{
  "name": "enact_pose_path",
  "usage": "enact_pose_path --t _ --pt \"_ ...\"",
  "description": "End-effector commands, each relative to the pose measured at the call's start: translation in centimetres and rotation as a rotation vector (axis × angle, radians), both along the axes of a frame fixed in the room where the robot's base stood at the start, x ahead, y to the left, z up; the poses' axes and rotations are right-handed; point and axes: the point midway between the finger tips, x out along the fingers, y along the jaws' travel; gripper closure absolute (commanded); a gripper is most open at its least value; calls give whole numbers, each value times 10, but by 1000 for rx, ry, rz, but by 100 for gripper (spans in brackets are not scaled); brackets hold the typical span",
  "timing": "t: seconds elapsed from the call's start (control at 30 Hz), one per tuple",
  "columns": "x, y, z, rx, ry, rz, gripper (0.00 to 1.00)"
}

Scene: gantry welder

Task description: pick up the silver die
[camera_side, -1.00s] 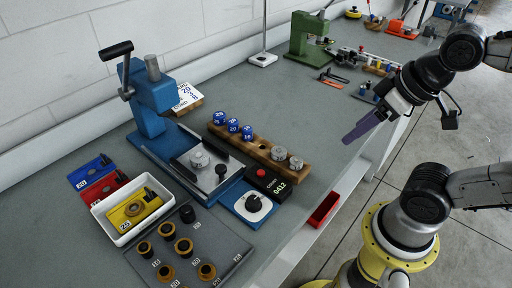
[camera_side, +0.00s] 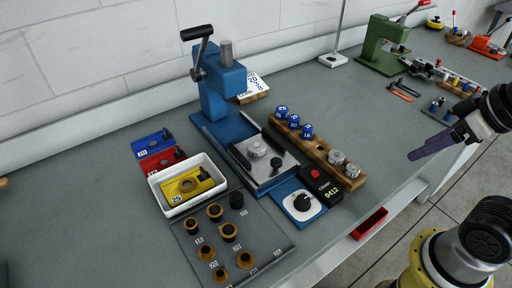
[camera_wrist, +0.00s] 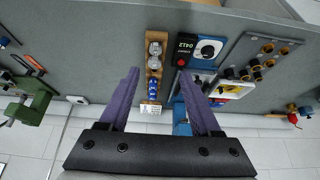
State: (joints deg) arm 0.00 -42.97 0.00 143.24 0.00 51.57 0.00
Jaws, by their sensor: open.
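Two silver round pieces, which look like the dies, sit in the near end of a wooden rack (camera_side: 320,150): one silver die (camera_side: 336,157) and another silver die (camera_side: 352,170) beside it. In the wrist view they show as a silver die (camera_wrist: 154,48) and a second silver die (camera_wrist: 154,63).
Several blue numbered pieces (camera_side: 294,121) fill the rack's far end. A blue press (camera_side: 222,90) stands left of it. A black counter box (camera_side: 323,187) and dial box (camera_side: 302,203) are close by. A green press (camera_side: 380,42) stands behind; grey bench lies clear between.

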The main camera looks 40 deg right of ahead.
Motion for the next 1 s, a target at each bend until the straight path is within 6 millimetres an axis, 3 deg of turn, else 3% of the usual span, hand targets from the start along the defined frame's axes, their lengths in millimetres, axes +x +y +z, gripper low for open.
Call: enact_pose_path --t 0.07,0.27,0.67,0.83,1.0 --pt "0 0 0 0 0 0 35" --pt "0 0 0 0 0 0 1" --pt "-3 0 -2 -47 17 90 0" --pt "7 0 31 -161 -3 302 0" --pt "43 4 74 -284 18 562 0"
